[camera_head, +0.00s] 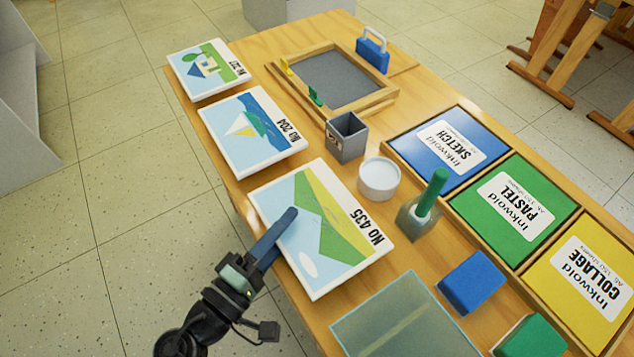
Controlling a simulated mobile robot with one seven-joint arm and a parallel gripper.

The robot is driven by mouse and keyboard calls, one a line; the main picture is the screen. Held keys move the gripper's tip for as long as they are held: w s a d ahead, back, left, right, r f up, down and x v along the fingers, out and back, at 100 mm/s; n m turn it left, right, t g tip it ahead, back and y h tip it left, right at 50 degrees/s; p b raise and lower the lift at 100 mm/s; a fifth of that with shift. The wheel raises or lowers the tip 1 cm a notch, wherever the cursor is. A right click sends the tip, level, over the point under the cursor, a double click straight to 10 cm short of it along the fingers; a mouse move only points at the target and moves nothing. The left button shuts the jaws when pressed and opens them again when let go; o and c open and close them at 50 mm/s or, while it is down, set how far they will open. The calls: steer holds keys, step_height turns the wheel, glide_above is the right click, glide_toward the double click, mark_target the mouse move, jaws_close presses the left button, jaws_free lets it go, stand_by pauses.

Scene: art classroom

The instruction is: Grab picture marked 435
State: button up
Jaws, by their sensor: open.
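The picture marked NO 435 (330,215) lies flat on the wooden table, with green hills, a yellow band, pale blue and a white oval on it. Its left edge is near the table's left edge. My gripper (288,216) reaches in from the lower left, its blue fingers over the left edge of this picture. It is open and holds nothing that I can see. The fingers overlap each other in this view, and I cannot tell whether they touch the picture or hover above it.
Pictures NO 204 (240,140) and a house picture (200,72) lie farther up the table.

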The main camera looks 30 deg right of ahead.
steer(key=shift+x, duration=1.05)
jaws_close()
